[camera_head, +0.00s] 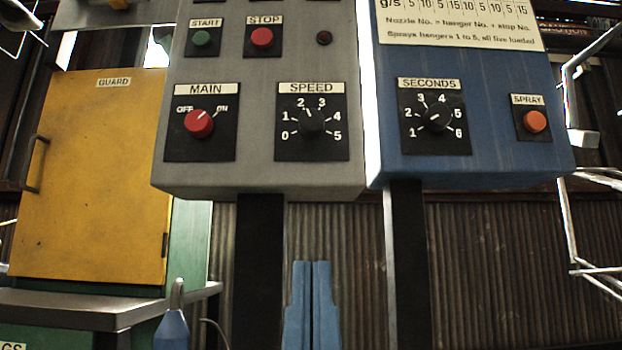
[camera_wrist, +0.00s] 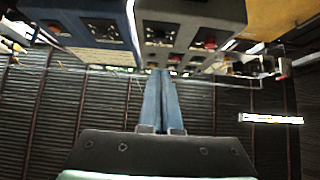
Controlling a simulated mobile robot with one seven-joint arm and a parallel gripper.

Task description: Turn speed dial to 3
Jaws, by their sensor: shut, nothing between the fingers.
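The speed dial (camera_head: 312,121) is a black knob on a black plate marked 0 to 5, under a SPEED label on the grey control box (camera_head: 258,175). Its pointer is too dark for me to tell which number it faces. My gripper (camera_head: 313,264) has two blue fingers, pressed together and empty. It is below the grey box, under the speed dial and apart from it. In the wrist view the fingers (camera_wrist: 161,72) point at the grey box, with the speed plate (camera_wrist: 160,34) beyond the tips.
The red MAIN knob (camera_head: 199,123) sits left of the speed dial, its mark toward ON. Above are a green START button (camera_head: 201,39) and a red STOP button (camera_head: 262,37). The blue box (camera_head: 500,166) at right carries a SECONDS dial (camera_head: 437,118) and an orange SPRAY button (camera_head: 535,121).

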